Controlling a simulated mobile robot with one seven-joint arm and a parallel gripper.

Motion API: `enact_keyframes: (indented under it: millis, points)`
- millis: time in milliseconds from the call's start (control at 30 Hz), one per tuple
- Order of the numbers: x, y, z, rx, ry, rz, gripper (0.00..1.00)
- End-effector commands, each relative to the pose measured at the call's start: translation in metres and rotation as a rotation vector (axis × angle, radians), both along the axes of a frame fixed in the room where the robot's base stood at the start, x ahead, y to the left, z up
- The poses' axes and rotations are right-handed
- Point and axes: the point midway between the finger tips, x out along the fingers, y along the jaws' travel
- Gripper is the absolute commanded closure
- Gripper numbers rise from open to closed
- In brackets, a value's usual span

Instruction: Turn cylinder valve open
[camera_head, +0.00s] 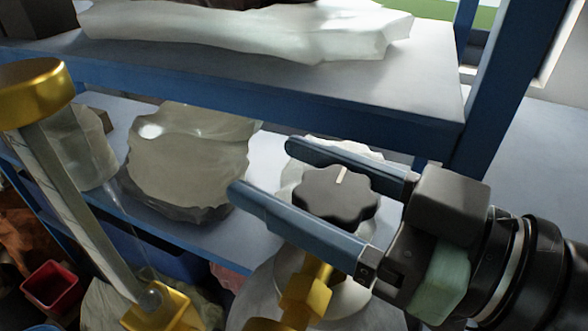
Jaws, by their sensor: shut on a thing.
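The cylinder valve's handwheel is a dark grey scalloped knob (336,194) with a pale line on its top, pointing roughly away from me. A brass fitting (308,284) sits just below it, above the pale rounded top of a cylinder (372,318). My gripper (264,168) reaches in from the right. Its two blue-grey fingers lie on either side of the knob and are shut on it, with the fingertips reaching past it to the left. The knob's underside and the valve stem are hidden.
A blue-edged shelf (260,95) runs above my fingers, with a wrapped pale bundle (240,32) on it. A lumpy wrapped object (188,160) stands on the lower shelf, left of my fingertips. A gold-capped clear tube (62,190) rises at left. A red bin (50,286) lies below.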

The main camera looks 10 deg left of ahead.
Motion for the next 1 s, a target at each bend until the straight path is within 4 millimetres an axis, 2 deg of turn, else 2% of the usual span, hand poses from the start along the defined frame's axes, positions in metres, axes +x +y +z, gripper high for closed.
enact_keyframes:
  millis: [267, 1000]
  points:
    - [-0.003, 0.002, -0.001, -0.002, -0.001, 0.115, 0.86]
    - [-0.021, 0.004, 0.0, 0.001, -0.002, 0.699, 0.86]
